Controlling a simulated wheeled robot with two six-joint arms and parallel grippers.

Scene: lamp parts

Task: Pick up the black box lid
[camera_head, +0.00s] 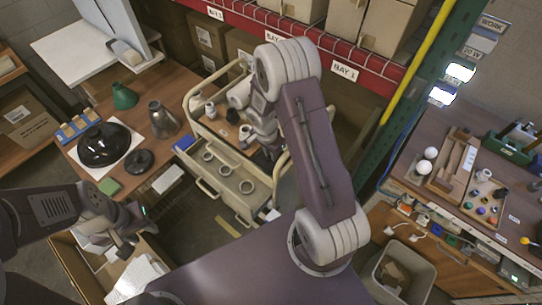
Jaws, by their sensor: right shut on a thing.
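My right gripper (262,146) reaches down over the right end of the cream cart (200,136). It is shut on a small dark piece (267,160), which seems to be the black box lid. The piece is mostly hidden by the gripper and wrist, so its shape and whether it still touches the cart top are unclear. My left gripper (130,226) is at lower left, above an open cardboard box with papers (136,276). I cannot tell how far its fingers are apart.
The cart's open drawer (222,184) holds several rings. A black dome (103,144), a green shade (124,96) and a grey metal shade (162,119) stand on the left table. A red shelf (300,42) is behind the cart. A bin (402,275) stands at lower right.

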